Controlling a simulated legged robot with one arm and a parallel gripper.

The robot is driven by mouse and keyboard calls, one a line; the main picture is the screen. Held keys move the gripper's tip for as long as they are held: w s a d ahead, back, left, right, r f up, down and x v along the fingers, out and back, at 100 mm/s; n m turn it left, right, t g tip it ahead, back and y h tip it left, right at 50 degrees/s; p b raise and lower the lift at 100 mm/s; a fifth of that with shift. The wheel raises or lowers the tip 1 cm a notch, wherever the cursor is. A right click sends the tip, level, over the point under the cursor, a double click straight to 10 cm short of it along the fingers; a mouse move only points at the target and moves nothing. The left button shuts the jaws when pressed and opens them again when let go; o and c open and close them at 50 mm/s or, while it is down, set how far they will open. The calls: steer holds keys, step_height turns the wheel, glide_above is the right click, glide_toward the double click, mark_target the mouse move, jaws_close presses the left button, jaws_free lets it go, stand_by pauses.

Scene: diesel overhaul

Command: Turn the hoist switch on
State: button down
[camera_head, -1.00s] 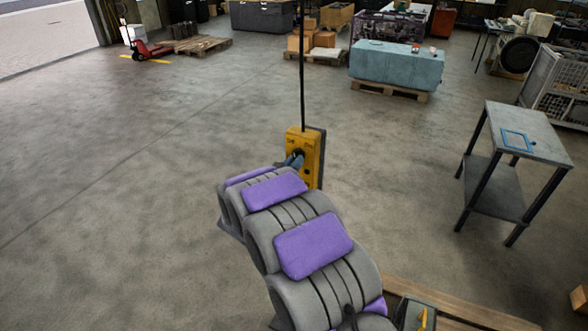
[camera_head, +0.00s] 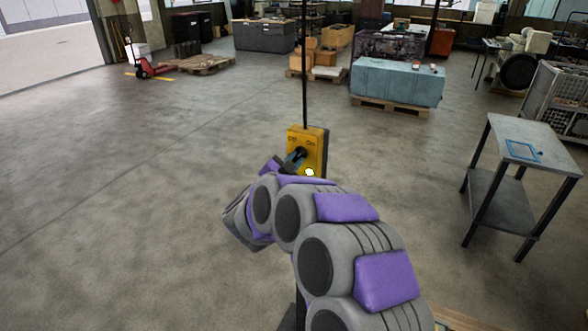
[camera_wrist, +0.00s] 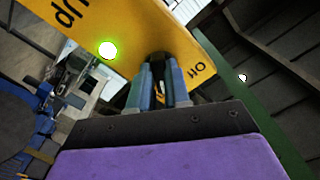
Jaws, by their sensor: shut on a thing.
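The hoist switch is a yellow box (camera_head: 314,145) on a thin dark vertical cable or pole, with "Off" at its upper left and "On" at its upper right. A lit lamp (camera_head: 309,173) glows low on its face. It also shows bright yellow-green in the wrist view (camera_wrist: 106,50). My gripper (camera_head: 293,160) is at the box's front face, shut on the dark knob (camera_wrist: 158,57). In the wrist view its blue-grey fingers (camera_wrist: 162,84) stand on both sides of the knob. The fingers and arm partly hide the knob, and I cannot tell its exact angle.
A grey metal table (camera_head: 525,137) with a blue frame on top stands to the right. A light-blue block (camera_head: 396,82) sits on a pallet behind. A red pallet jack (camera_head: 143,68) is at the far left. The floor to the left is clear.

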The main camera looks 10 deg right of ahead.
steer(key=shift+f+m+b, duration=0.35)
steer(key=shift+m+b, duration=0.25)
steer(key=shift+m, duration=0.2)
steer(key=c, duration=1.2)
jaws_free()
steer(key=shift+w+a, duration=0.1)
steer(key=shift+w, duration=0.1)
steer(key=shift+c, duration=0.2)
steer(key=shift+o, duration=0.7)
steer(key=shift+r, duration=0.1)
steer(key=shift+s+r, duration=0.1)
steer(key=shift+r, duration=0.05)
steer(key=v, duration=1.7)
steer(key=shift+s+a+p, duration=0.1)
steer(key=shift+a+p, duration=0.1)
steer(key=shift+p, duration=0.2)
